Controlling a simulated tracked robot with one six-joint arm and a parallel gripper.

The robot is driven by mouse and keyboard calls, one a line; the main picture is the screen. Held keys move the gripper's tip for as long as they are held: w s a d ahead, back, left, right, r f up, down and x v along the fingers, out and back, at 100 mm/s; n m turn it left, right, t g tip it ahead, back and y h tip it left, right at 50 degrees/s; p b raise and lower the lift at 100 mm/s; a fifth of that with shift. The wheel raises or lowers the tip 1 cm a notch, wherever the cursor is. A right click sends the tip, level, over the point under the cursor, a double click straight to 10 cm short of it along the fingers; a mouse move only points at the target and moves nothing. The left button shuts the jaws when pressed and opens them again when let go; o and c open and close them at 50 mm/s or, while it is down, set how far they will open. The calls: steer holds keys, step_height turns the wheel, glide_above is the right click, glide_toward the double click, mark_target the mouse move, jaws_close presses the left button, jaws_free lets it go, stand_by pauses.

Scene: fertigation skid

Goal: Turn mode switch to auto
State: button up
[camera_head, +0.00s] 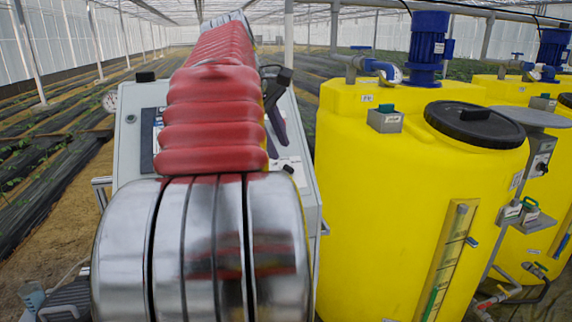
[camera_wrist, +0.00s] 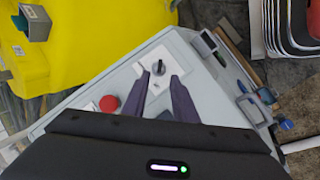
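The mode switch (camera_wrist: 158,67) is a small dark round knob on a white plate (camera_wrist: 178,61) on the grey control panel. In the wrist view my gripper (camera_wrist: 161,77) is open, with its two dark fingers apart. The knob appears just beyond and between the fingertips, not gripped. I cannot tell how far the tips are above the panel. The knob's setting and the plate's lettering are too small to read.
A red button (camera_wrist: 109,103) sits on the panel left of the switch. Black-framed fittings (camera_wrist: 208,44) and a blue-grey part (camera_wrist: 250,108) are to the right. A yellow tank (camera_head: 400,170) with a black lid (camera_head: 475,124) stands close right of the cabinet.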

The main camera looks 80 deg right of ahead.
mark_target(287, 165)
steer(key=x, duration=0.8)
jaws_close()
steer(key=shift+d, duration=0.1)
